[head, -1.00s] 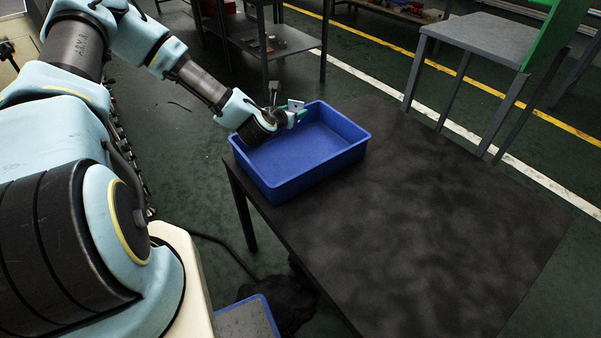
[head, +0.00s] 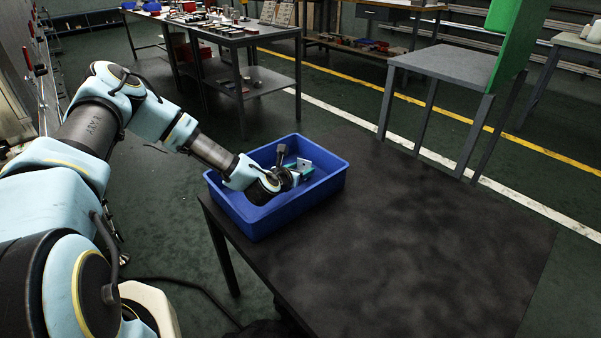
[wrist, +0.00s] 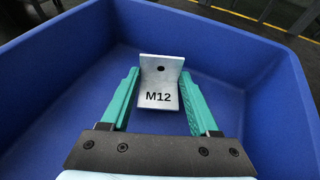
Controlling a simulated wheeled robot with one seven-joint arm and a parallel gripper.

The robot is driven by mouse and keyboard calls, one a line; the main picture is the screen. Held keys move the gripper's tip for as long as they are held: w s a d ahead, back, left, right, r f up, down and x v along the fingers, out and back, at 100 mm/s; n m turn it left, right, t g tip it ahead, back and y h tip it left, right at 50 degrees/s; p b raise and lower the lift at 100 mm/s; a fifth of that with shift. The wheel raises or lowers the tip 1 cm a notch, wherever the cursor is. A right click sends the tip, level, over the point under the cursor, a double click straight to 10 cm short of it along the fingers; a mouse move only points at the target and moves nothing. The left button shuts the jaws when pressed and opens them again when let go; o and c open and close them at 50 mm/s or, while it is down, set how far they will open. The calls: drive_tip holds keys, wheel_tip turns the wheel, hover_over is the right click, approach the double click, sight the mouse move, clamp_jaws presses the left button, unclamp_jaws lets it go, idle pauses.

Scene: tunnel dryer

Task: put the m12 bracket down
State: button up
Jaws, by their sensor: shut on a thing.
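The M12 bracket (wrist: 160,88) is a small silver L-shaped piece with a hole in its upright plate and "M12" printed on its other face. It sits between the green fingers of my gripper (wrist: 158,95) in the wrist view. In the head view the bracket (head: 304,164) shows as a pale plate at my gripper (head: 300,170), inside the blue bin (head: 266,222). The bin's walls surround it in the wrist view, where the bin (wrist: 45,75) fills most of the picture. I cannot tell whether the bracket touches the bin floor.
The bin stands on the far left part of a black table (head: 420,240), whose remaining top is clear. A grey chair-like stand (head: 445,65) with a green panel is behind it. A workbench (head: 235,40) with several small parts stands at the back.

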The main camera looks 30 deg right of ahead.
drive_tip(key=shift+f, duration=0.55)
drive_tip(key=shift+f, duration=0.15)
drive_tip(key=o, duration=1.4)
drive_tip(key=shift+o, duration=0.2)
drive_tip(key=shift+r, duration=0.25)
drive_tip(key=shift+s+a, duration=0.2)
drive_tip(key=shift+a, duration=0.15)
drive_tip(key=v, duration=1.1)
drive_tip(key=shift+a+r+b, duration=0.1)
drive_tip(key=shift+r+b, duration=0.05)
drive_tip(key=shift+b, duration=0.2)
